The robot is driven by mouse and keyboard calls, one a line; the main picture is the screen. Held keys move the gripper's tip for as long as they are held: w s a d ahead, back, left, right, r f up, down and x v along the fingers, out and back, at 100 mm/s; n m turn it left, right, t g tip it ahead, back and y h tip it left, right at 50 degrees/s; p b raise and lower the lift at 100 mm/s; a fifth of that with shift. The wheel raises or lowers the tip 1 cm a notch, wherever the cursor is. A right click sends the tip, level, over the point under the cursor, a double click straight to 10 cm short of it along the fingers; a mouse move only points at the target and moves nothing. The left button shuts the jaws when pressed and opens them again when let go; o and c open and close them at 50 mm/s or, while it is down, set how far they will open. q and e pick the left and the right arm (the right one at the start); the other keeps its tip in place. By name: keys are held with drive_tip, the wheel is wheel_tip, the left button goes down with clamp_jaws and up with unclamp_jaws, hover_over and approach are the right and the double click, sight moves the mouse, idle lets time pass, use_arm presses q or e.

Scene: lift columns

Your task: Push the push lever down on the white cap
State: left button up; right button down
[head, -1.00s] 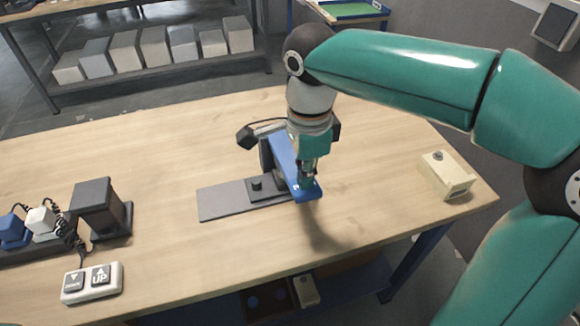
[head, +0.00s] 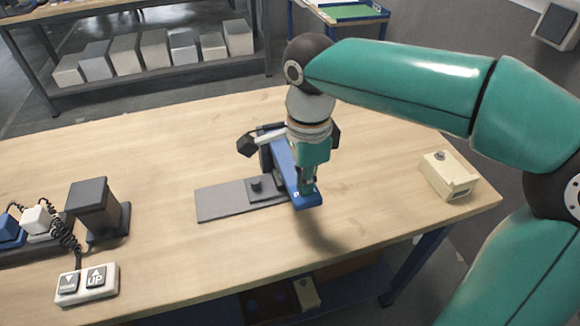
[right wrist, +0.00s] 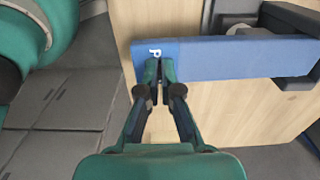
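The push lever is a blue bar (head: 307,199) on a dark stand, its near end jutting out past a grey base plate (head: 222,202). The right wrist view shows the lever (right wrist: 235,58) from close up, with a white P at its end. My right gripper (head: 307,183) is over this end, pointing down. In the right wrist view its fingertips (right wrist: 160,70) are close together, at or touching the lever's end beside the P, not around it. My left gripper is not in view.
A cream box with a knob (head: 449,177) stands at the table's right. A switch box marked UP (head: 88,285), a dark block (head: 93,207) and plugs are on the left. The wooden table (head: 150,150) is bare behind the stand.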

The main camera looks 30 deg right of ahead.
drive_tip(key=shift+f, duration=0.5)
idle(0.4)
drive_tip(key=shift+w+r+p, duration=0.1)
drive_tip(key=shift+r+p, duration=0.4)
drive_tip(key=shift+r, duration=0.2)
wheel_tip(320, 180, up, 7)
drive_tip(key=p, duration=0.6)
drive_tip(key=shift+f, duration=0.15)
